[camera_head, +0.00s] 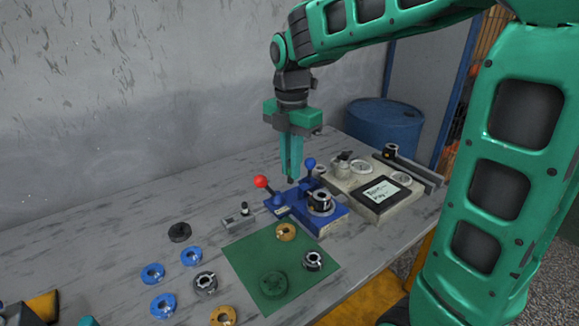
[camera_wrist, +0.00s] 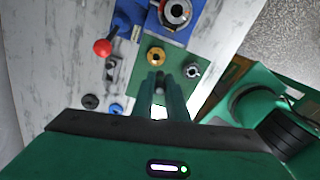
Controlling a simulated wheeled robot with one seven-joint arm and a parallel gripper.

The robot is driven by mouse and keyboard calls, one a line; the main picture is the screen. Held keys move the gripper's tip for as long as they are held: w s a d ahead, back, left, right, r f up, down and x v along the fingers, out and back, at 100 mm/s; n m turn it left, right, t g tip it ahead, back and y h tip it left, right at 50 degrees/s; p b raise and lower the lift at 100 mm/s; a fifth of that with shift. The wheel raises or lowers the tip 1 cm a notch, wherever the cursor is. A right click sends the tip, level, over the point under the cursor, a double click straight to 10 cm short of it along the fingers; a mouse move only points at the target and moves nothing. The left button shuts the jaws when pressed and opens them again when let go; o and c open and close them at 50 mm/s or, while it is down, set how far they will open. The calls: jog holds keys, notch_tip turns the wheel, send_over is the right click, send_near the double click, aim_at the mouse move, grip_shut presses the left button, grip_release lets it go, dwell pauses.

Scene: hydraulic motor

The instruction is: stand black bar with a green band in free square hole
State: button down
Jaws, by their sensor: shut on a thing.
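My gripper (camera_head: 291,178) is shut and points down above the blue fixture's left part, near the blue-knobbed lever. A small dark end (camera_head: 290,181) shows at its fingertips, likely the black bar; its green band cannot be made out. In the wrist view my gripper's fingers (camera_wrist: 167,82) are close together, and the held piece is mostly hidden between them. A small grey block (camera_head: 238,221) lies on the table left of the fixture, with a small black piece (camera_head: 244,209) upright on it. I cannot make out a free square hole.
The blue fixture (camera_head: 330,222) carries a red-knobbed lever (camera_head: 261,182) and a metal ring (camera_head: 320,201). A green mat (camera_head: 245,250) holds several round parts. Blue rings (camera_head: 191,256) lie to its left. A pale panel with a screen (camera_head: 381,193) stands at right. The table's back left is clear.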

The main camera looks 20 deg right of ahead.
jog(key=shift+r, duration=1.35)
jog(key=shift+s, duration=0.1)
